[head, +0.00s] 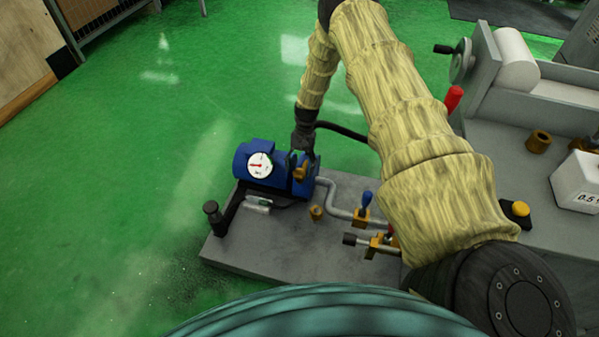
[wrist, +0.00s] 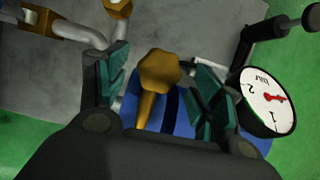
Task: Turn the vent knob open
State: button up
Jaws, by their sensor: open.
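A brass, lobed knob (wrist: 160,70) on a brass stem, which looks like the vent knob, sits on the blue pump body (wrist: 183,122). In the head view the brass knob (head: 301,173) shows small at the right end of the blue housing (head: 243,158). My gripper (wrist: 158,88) is open, with one teal-padded finger on each side of the knob. Gaps show between the pads and the knob in the wrist view. In the head view my gripper (head: 302,160) reaches down over the knob. The lower stem is partly hidden by the gripper body.
A round white gauge (head: 260,165) with a red needle is close beside the right finger in the wrist view. A grey pipe (head: 340,209), a blue-handled valve (head: 364,207) and a black post (head: 213,214) stand on the grey base plate (head: 275,250).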

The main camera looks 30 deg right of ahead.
jog(key=v, duration=0.9)
jog(key=shift+r, duration=0.1)
jog(key=s+a+f+n+t+h, duration=0.1)
jog(key=s+a+f+n, duration=0.1)
jog(key=s+a+f, duration=0.6)
jog(key=s+a+f+n+h, duration=0.2)
jog(key=s+a+f, duration=0.35)
jog(key=s, duration=0.55)
jog(key=s+a+n+t, duration=0.1)
jog(key=s+a+n, duration=0.15)
jog(key=s, duration=0.45)
jog(key=s+a+n, duration=0.1)
jog(key=s+a, duration=0.3)
jog(key=s, duration=0.2)
jog(key=s+a+r+n+t, duration=0.1)
jog(key=s+a+r, duration=0.15)
jog(key=s, duration=0.25)
jog(key=s+a+r+n, duration=0.1)
jog(key=s+r, duration=0.2)
jog(key=s, duration=0.3)
notch_tip(320, 180, up, 20)
jog(key=p, duration=2)
jog(key=shift+w+a+f+p, duration=0.15)
jog(key=shift+w+f+p, duration=0.05)
jog(key=shift+p, duration=0.2)
